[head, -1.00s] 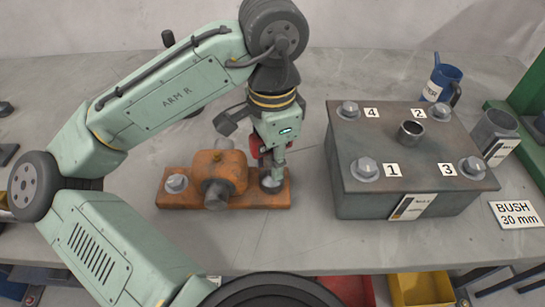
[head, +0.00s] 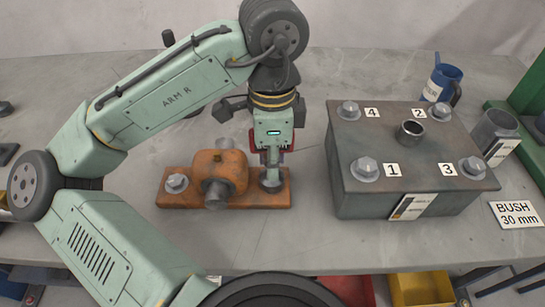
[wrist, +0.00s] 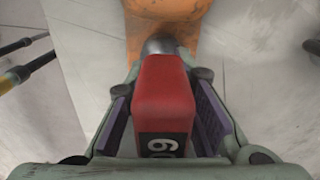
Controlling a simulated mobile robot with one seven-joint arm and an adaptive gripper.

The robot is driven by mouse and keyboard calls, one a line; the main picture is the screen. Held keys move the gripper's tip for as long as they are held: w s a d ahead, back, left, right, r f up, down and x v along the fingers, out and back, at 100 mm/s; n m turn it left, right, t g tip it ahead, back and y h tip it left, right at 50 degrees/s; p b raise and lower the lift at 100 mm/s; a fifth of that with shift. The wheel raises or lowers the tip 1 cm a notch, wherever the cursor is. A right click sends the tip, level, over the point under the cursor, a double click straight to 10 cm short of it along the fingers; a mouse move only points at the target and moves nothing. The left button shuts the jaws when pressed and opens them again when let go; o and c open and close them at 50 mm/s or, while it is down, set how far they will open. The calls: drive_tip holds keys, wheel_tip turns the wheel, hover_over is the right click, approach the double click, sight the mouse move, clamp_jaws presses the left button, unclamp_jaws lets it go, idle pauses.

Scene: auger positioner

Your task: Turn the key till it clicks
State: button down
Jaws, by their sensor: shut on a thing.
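My gripper (head: 271,158) points down over the right end of an orange bearing block (head: 216,168) on the bench. In the wrist view its two purple-padded fingers are shut on a red key (wrist: 165,95) with white digits on a black label, perhaps 60. Only a little of the red key shows in the head view (head: 288,148), behind the fingers. Below the gripper is the grey bolt (head: 270,182) at the block's right end. A grey rounded end (wrist: 160,45) shows beyond the key in the wrist view. The contact between key and bolt is hidden.
A second bolt (head: 176,183) is at the block's left end. A grey steel box (head: 400,195) with numbered bolts stands close on the right. A blue mug (head: 447,80) and a grey cup (head: 494,135) stand beyond it. The bench in front is clear.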

idle(0.4)
drive_tip(key=shift+m, duration=1.2)
drive_tip(key=shift+m, duration=1.2)
drive_tip(key=shift+n, duration=0.4)
drive_tip(key=shift+r, duration=3.55)
